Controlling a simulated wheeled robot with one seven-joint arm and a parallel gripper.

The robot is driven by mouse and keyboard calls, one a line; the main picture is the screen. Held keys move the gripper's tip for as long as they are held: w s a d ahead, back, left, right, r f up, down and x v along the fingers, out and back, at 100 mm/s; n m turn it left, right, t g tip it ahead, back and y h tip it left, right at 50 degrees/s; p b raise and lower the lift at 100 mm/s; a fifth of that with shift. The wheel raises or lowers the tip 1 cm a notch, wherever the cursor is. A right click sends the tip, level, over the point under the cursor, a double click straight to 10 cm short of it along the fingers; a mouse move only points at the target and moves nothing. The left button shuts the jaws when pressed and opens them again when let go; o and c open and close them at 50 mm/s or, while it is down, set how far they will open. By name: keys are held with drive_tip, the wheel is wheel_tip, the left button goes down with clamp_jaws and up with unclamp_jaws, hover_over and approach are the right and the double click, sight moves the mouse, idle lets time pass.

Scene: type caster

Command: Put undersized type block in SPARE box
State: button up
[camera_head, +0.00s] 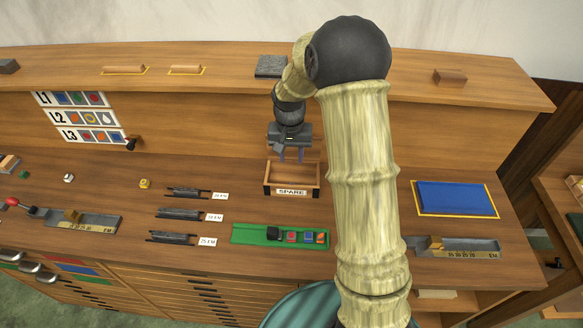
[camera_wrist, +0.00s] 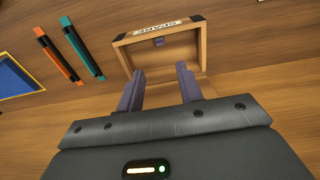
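The SPARE box (camera_head: 291,192), an open wooden tray with dark corners and a label, stands on the worktop. It appears upside down in the wrist view (camera_wrist: 203,50). A small dark purplish block (camera_wrist: 158,42) lies inside it, near the labelled wall; I cannot judge whether it is undersized. My gripper (camera_head: 291,155) is above the back of the box. In the wrist view my gripper (camera_wrist: 160,73) has its two purple fingers wide apart, with nothing between them. The block is beyond the fingertips, apart from them. My arm hides part of the worktop in the head view.
A green tray (camera_head: 240,235) with several type blocks stands in front of the box. Three dark sticks with labels (camera_head: 208,217) lie to its left. A blue mat (camera_head: 455,198) is at right. An orange stick (camera_wrist: 57,52) and a teal stick (camera_wrist: 82,47) lie beside the box.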

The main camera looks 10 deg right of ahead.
drive_tip(key=shift+r, duration=0.7)
drive_tip(key=s+r+n+t, duration=0.1)
drive_tip(key=s+r, duration=0.1)
drive_tip(key=s, duration=0.8)
drive_tip(key=s+r+n+t, duration=0.1)
drive_tip(key=s+r+n, duration=0.1)
drive_tip(key=s, duration=0.8)
drive_tip(key=shift+s+d+n, duration=0.15)
drive_tip(key=shift+s+n, duration=0.1)
drive_tip(key=shift+n, duration=0.05)
